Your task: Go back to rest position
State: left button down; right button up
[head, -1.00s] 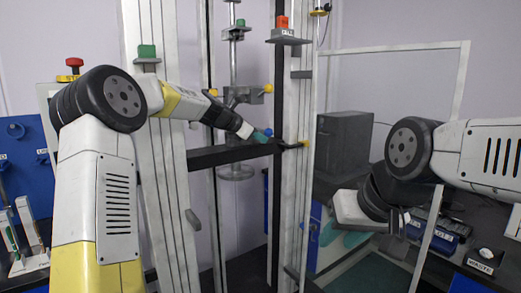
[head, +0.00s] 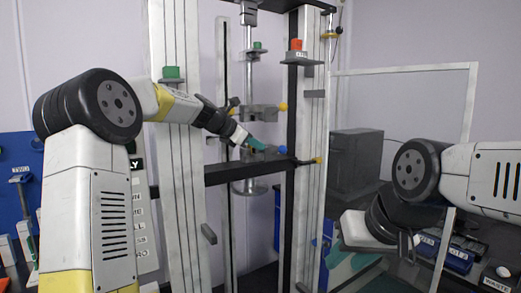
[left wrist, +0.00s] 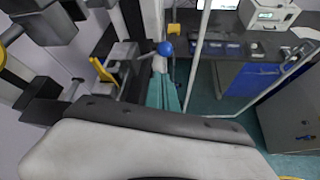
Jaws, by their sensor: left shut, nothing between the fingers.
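My left gripper (head: 262,147) reaches in from the left in front of the machine frame, its teal fingers shut with nothing between them. Its tips are close to a blue ball knob (head: 283,150) on the black crossbar (head: 225,173); I cannot tell whether they touch. In the left wrist view the teal fingers (left wrist: 170,92) lie together below the blue knob (left wrist: 165,48). My right gripper (head: 350,266) hangs low at the right, teal fingers pointing down and left, partly hidden by my wrist. Its opening is unclear.
White and black uprights (head: 306,130) of the machine stand before me, with a red button (head: 296,44) and a green button (head: 171,72). A yellow-tipped lever (head: 318,160) sticks out beside the blue knob. A dark grey box (head: 356,160) stands behind, and labelled bins (head: 455,258) lie at the right.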

pick_arm(q)
jog(key=s+a+f+m+g+y, duration=0.1)
jog(key=s+f+m+y, duration=0.1)
jog(key=s+m, duration=0.65)
jog(key=s+a+f+m+y, duration=0.15)
jog(key=s+m, duration=0.25)
jog(key=s, duration=1)
jog(key=s+a+f+m+y, duration=0.1)
jog(key=s+a+f+m, duration=0.1)
jog(key=s, duration=0.4)
jog(key=s+a+f+m+y, duration=0.1)
jog(key=s+a+f+m, duration=0.2)
jog(key=s, duration=0.4)
jog(key=s+a+f+m+g+y, duration=0.1)
jog(key=s+a+f+m, duration=0.1)
jog(key=s+f+m, duration=0.2)
jog(key=shift+s+a+f+m, duration=0.2)
jog(key=shift+s+f+m, duration=0.2)
jog(key=shift+s+m, duration=0.8)
